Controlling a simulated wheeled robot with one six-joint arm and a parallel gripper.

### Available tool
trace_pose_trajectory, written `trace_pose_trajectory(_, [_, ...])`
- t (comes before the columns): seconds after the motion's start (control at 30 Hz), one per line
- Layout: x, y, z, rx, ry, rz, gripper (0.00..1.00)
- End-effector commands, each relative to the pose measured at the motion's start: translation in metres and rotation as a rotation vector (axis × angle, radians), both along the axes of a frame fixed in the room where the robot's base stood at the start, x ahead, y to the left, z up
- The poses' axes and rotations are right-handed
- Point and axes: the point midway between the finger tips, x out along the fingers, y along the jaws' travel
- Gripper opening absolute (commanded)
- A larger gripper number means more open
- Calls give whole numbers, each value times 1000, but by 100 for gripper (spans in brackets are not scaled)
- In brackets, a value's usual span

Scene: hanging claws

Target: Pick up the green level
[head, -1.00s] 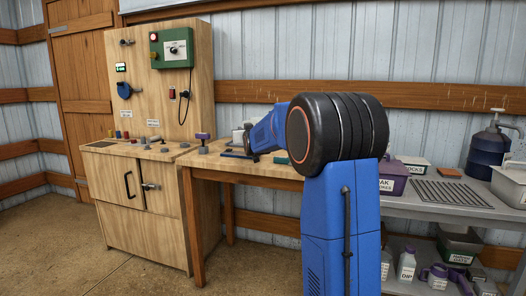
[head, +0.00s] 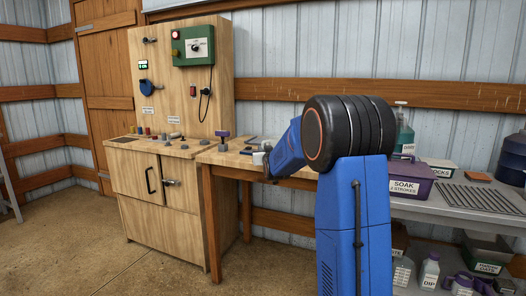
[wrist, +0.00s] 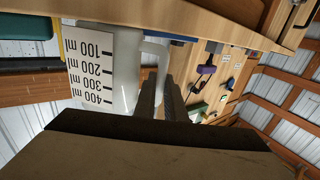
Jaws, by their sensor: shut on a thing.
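A dark green long thing (wrist: 30,52), which looks like the green level, shows at the upper left of the wrist view, apart from my gripper. In the head view it is hidden behind my arm. My gripper (wrist: 165,95) has its dark fingers close together at the handle of a white measuring jug (wrist: 97,65) with a printed ml scale. It is shut on that handle, though the contact itself is partly hidden. The wrist picture is upside down. In the head view the gripper end is mostly hidden by my blue arm, over the wooden bench (head: 225,158).
A purple-handled tool (head: 222,138) stands on the bench left of my gripper. A wooden control panel (head: 180,105) rises further left. To the right, a grey shelf (head: 455,205) holds a purple soak tub (head: 412,185) and a teal bottle (head: 404,135).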

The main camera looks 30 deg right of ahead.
Motion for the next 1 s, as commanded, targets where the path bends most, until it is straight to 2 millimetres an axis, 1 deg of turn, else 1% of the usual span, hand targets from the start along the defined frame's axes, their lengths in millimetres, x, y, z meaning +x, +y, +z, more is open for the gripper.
trace_pose_trajectory(0.33, [0,0,-3,0,-1,0,0])
trace_pose_trajectory(0.37, [0,0,-2,0,-1,0,17])
trace_pose_trajectory(0.4, [0,0,-2,0,-1,0,27])
trace_pose_trajectory(0.43, [0,0,-2,0,-1,0,29])
trace_pose_trajectory(0.77, [0,0,0,0,-1,0,29])
trace_pose_trajectory(0.87, [-7,2,0,0,0,0,29])
trace_pose_trajectory(1.0, [-25,8,1,0,-1,0,29])
